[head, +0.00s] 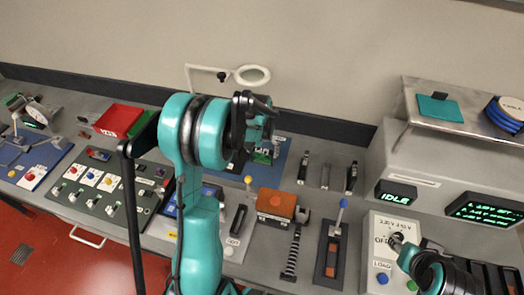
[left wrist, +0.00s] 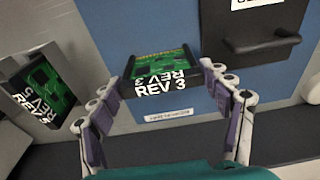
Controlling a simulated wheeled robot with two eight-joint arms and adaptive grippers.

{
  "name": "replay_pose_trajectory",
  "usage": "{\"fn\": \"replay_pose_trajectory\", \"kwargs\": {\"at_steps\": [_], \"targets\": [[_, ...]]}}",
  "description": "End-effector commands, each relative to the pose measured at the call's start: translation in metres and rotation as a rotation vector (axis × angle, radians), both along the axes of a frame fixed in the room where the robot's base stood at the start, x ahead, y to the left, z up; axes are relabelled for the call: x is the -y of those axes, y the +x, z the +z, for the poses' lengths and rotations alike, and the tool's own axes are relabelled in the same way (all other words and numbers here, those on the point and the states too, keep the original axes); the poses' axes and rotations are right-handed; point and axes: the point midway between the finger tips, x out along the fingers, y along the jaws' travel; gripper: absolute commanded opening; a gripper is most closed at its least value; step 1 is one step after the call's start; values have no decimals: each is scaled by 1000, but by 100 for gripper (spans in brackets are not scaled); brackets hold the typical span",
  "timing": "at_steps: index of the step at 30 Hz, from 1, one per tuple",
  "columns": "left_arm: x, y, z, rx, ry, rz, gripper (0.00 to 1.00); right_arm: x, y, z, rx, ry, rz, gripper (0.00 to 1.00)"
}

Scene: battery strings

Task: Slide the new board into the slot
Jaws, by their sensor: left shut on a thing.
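My left gripper (left wrist: 166,74) is shut on a board marked REV 3 (left wrist: 160,86), dark with green circuitry, between its two fingers. The board is in front of a blue panel (left wrist: 210,110); I cannot tell whether it is partly in a slot. In the head view my left gripper (head: 258,118) is over the blue panel (head: 281,148), largely hidden by my teal wrist. A second board, marked REV 5 (left wrist: 40,90), stands in a grey holder at the left of the wrist view. My right gripper (head: 396,242) is by the load box; its fingers are unclear.
A red bin (head: 118,119) and switch panels are left on the bench. A magnifier lamp (head: 252,75) stands behind. An orange block (head: 277,204) and a blue-knobbed lever (head: 342,203) stand right of my left arm. A grey console with an IDLE display (head: 396,194) is at right.

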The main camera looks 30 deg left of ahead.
Motion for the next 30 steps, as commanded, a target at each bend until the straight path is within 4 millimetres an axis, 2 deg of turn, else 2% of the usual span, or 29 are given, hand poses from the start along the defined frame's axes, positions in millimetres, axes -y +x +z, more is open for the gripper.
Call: {"fn": "replay_pose_trajectory", "kwargs": {"at_steps": [5, 6, 8, 9, 18, 22, 26, 30], "targets": [[0, 0, -4, 0, 0, 0, 46, 0, 0, -4, 0, 0, 0, 40], [0, 0, -4, 0, 0, 0, 80, 0, 0, -4, 0, 0, 0, 40], [0, 0, -3, 0, 0, 0, 96, 0, 0, -3, 0, 0, 0, 40], [0, 0, -3, 0, 0, 0, 98, 0, 0, -3, 0, 0, 0, 40], [0, 0, -3, 0, 0, 0, 98, 0, 0, -3, 0, 0, 0, 40], [0, 0, 5, 0, 0, 0, 98, 0, 0, 3, 0, 0, 0, 40], [1, -3, 28, 0, 0, 0, 98, 0, 0, 8, 0, 0, 0, 40], [2, -7, 61, 0, 0, 0, 98, 0, 0, 15, 0, 0, 0, 40]]}}
